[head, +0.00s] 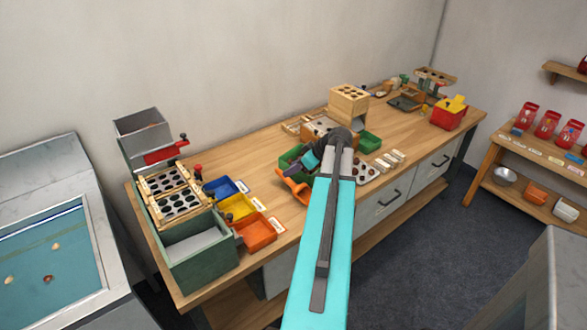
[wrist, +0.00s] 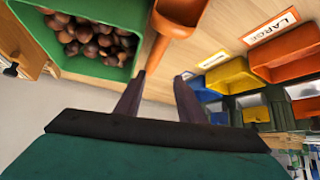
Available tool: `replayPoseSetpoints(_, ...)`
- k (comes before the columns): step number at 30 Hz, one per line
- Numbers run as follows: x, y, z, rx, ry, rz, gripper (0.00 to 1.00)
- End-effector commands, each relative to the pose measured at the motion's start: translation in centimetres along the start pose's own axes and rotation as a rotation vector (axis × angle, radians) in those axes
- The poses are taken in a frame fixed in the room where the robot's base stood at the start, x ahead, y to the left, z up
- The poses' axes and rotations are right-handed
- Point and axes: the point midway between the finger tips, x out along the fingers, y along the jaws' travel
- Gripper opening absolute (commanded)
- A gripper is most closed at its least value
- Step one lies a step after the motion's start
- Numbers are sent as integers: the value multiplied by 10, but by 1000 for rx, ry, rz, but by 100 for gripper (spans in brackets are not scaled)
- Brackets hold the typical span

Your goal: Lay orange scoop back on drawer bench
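The orange scoop (head: 297,189) rests on the wooden drawer bench (head: 262,180), just left of the end of my arm in the head view. In the wrist view the scoop (wrist: 180,16) is at the top centre, its handle pointing down toward the gap between my fingers. My gripper (wrist: 160,80) is open, with nothing between its fingers; the handle's end shows just beyond the fingertips. In the head view my gripper (head: 302,163) is low over the bench, partly hidden by my own arm.
A green bin (wrist: 122,72) of chestnuts stands beside the scoop. Blue (head: 222,188), yellow (head: 240,207) and orange (head: 257,232) bins with labels stand to the left. A wooden holed block (head: 348,104) stands behind my gripper. Bare bench lies between the coloured bins and the scoop.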

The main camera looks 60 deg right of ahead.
Motion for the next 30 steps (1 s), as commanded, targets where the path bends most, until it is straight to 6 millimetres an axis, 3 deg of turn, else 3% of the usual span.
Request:
replayPoseSetpoints(21, -96, 0, -1, 0, 0, 2, 35)
replayPoseSetpoints(30, -120, 0, -2, 0, 0, 0, 35)
